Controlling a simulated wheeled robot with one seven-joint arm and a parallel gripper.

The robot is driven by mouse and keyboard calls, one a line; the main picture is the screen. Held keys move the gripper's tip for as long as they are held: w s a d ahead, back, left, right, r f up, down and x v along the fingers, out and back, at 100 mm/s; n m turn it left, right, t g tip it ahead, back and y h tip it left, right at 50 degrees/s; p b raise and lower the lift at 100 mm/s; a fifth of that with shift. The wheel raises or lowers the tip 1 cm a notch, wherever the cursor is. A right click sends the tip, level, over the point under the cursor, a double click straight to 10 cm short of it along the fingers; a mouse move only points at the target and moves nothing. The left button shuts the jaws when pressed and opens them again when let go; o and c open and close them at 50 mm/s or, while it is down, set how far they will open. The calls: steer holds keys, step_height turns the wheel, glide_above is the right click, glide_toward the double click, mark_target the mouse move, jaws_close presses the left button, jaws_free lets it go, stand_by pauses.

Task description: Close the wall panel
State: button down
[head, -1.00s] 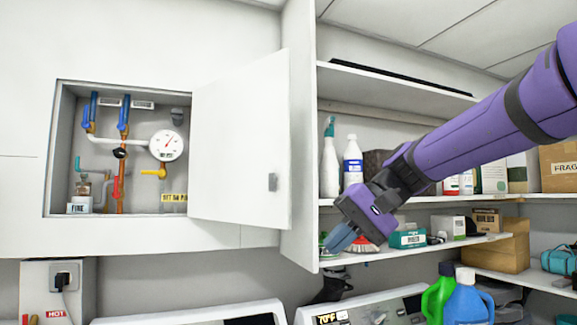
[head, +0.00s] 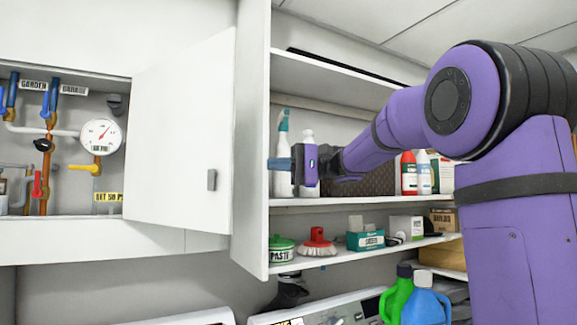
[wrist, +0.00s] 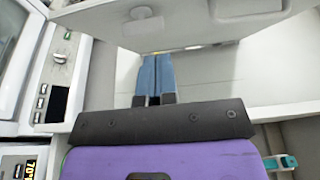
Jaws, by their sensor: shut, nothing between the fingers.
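The white wall panel (head: 182,135) stands open, swung out to the right of its recess (head: 62,215). A small grey latch (head: 211,180) sits near its free edge. Pipes, valves and a round gauge (head: 101,136) show inside the recess. My gripper (head: 274,164) is to the right of the panel's free edge, in front of the shelving, pointing left. Its blue fingers overlap the edge of the shelf's side wall in the picture. In the wrist view the fingers (wrist: 155,76) are together and empty. I cannot tell whether they touch anything.
The shelf side wall (head: 252,150) stands just right of the panel. Spray bottles (head: 282,135), a brush (head: 317,243) and boxes (head: 365,240) fill the shelves behind my arm. Green (head: 398,300) and blue (head: 424,304) jugs stand below. Appliances run along the bottom.

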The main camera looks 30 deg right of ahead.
steer(key=a, duration=0.8)
steer(key=shift+s, duration=0.3)
steer(key=shift+a, duration=0.1)
